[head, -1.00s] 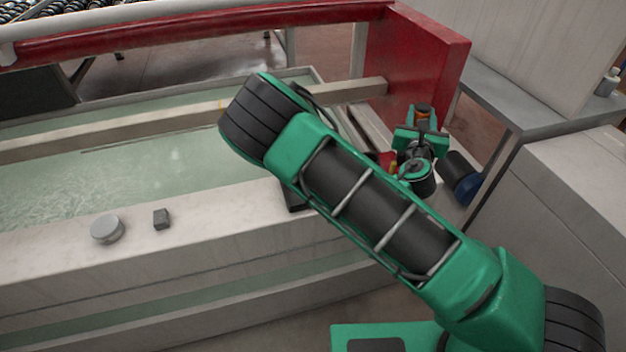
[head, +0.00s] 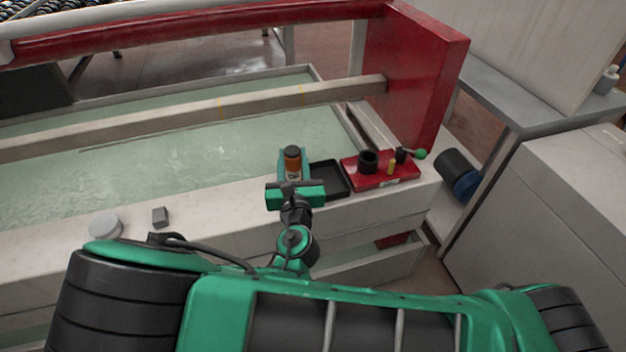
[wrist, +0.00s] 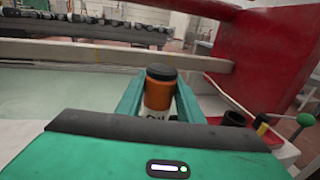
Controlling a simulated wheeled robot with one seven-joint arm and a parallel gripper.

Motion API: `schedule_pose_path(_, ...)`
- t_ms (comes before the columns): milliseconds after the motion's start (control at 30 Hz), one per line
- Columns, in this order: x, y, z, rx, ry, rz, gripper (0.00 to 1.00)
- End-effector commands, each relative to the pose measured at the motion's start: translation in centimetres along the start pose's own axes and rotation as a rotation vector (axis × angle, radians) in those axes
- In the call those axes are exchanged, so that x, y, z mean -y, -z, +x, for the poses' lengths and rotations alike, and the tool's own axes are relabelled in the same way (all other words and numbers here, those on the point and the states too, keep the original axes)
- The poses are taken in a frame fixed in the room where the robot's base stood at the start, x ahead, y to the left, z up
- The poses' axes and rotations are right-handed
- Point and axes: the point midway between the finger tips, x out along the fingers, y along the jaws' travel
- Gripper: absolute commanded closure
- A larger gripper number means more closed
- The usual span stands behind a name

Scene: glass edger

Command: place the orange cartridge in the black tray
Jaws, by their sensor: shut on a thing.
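The orange cartridge (head: 292,163) has a black cap and a pale lower part. It stands upright between the fingers of my gripper (head: 292,168), which is shut on it. In the wrist view the cartridge (wrist: 159,92) shows between the two green fingers, its lower end hidden by the gripper body. The black tray (head: 328,180) lies on the pale ledge just right of the gripper in the head view. It is shallow, and the part I see is empty. The tray cannot be made out in the wrist view.
A red block (head: 380,172) with a black cup, a yellow peg and a green-knobbed lever stands right of the tray. A red upright panel (head: 420,75) rises behind. A grey disc (head: 106,227) and a small grey block (head: 160,217) sit on the ledge at left.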

Motion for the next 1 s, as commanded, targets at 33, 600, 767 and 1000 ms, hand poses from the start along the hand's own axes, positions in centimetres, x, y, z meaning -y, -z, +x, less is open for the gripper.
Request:
schedule_pose_path(33,-1.4,0.2,-1.0,-0.001,-0.018,0.0,0.92)
schedule_pose_path(600,0.3,4.8,2.8,-0.001,-0.04,-0.005,0.92)
schedule_pose_path(767,1.9,6.6,5.2,-0.003,-0.041,-0.004,0.92)
schedule_pose_path(1000,2.9,7.8,7.0,-0.002,-0.043,0.0,0.92)
